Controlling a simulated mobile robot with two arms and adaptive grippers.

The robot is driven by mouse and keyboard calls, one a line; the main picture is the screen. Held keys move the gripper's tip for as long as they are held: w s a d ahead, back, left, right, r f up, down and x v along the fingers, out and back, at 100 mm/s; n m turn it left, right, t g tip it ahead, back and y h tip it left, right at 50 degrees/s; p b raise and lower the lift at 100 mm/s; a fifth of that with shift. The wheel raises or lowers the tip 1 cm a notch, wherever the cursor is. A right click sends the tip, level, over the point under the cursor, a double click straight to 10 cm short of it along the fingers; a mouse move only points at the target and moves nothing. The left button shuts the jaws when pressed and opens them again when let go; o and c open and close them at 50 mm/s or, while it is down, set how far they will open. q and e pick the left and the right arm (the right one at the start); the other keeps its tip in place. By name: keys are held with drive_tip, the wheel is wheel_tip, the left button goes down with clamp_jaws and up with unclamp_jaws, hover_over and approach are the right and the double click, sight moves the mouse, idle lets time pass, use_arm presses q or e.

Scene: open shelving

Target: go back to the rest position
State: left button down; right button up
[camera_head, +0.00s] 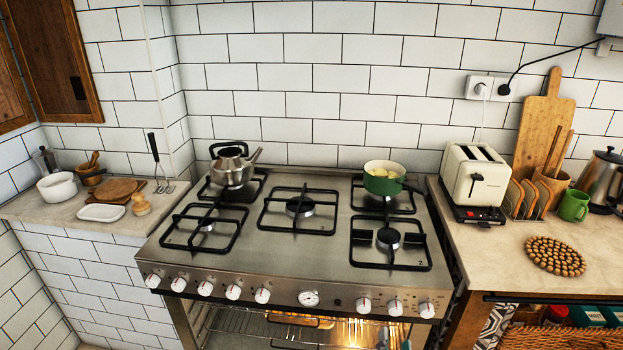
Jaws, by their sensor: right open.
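My right gripper (394,338) shows only in small part at the bottom edge, in front of the lit oven opening. It is open, and I see nothing held in it. Most of it is cut off or hard to make out against the oven. My left gripper is not in view. The steel stove (270,258) with several black-grated burners stands beyond, with a row of white knobs along its front.
A steel kettle (232,168) and a green pot (382,180) stand on the back burners. The right counter (490,255) holds a toaster (475,180), a green mug (574,206) and a round wooden trivet (556,256). A white bowl (57,187) stands on the left counter.

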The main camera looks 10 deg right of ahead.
drive_tip(key=s+a+f+n+g+y, duration=0.35)
drive_tip(key=s+f, duration=0.55)
drive_tip(key=f, duration=0.4)
drive_tip(key=s+a+f+n+g+y, duration=0.2)
drive_tip(key=s+a+f+n+g, duration=0.2)
drive_tip(key=s+f, duration=0.65)
drive_tip(key=s+d+f+n+g, duration=0.2)
drive_tip(key=s+f+g, duration=0.2)
drive_tip(key=s, duration=0.9)
drive_tip(key=s+d+f+n+g, duration=0.2)
drive_tip(key=s+f+g, duration=0.2)
drive_tip(key=s+f, duration=0.5)
drive_tip(key=s, duration=0.4)
drive_tip(key=shift+s+n, duration=0.15)
drive_tip(key=shift+n, duration=0.2)
drive_tip(key=shift+h, duration=0.25)
